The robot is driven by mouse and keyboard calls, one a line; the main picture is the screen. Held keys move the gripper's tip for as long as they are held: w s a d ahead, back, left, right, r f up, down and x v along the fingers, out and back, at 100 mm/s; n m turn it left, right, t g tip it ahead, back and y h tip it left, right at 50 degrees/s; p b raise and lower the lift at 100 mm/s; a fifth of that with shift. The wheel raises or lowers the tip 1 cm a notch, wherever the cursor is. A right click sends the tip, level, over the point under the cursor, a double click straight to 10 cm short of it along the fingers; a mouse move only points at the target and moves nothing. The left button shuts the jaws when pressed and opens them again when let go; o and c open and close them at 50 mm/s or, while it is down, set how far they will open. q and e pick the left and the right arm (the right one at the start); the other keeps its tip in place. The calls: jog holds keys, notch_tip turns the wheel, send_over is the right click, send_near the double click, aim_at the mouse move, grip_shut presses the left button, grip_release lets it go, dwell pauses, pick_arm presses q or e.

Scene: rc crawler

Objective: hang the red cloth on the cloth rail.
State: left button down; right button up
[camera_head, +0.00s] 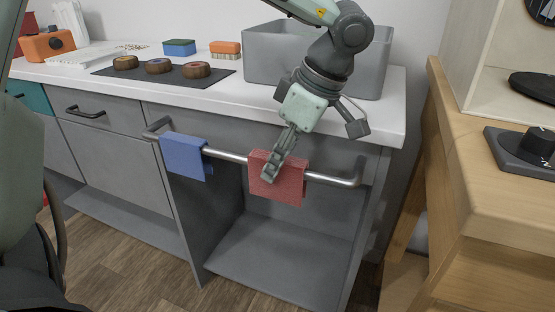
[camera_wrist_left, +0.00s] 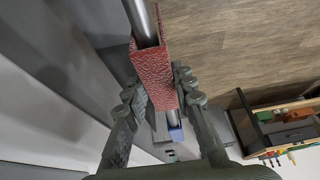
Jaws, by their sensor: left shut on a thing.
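The red cloth (camera_head: 287,190) hangs folded over the metal cloth rail (camera_head: 226,155) on the front of the grey counter, right of the rail's middle. My left gripper (camera_head: 270,172) reaches down to it from above and is shut on it. In the left wrist view the red cloth (camera_wrist_left: 152,68) lies over the rail (camera_wrist_left: 141,20), with the fingers of my left gripper (camera_wrist_left: 160,88) on its two sides. My right gripper is out of view.
A blue cloth (camera_head: 186,158) hangs on the rail to the left. A grey basin (camera_head: 262,62) stands on the counter behind my left arm. A dark board (camera_head: 222,75) with several round brown items lies further left. A wooden desk (camera_head: 470,150) stands at the right.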

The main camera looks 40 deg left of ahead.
pick_arm(q)
jog(key=c, duration=1.2)
grip_release()
jog(key=v, duration=1.2)
jog(key=shift+s, duration=0.1)
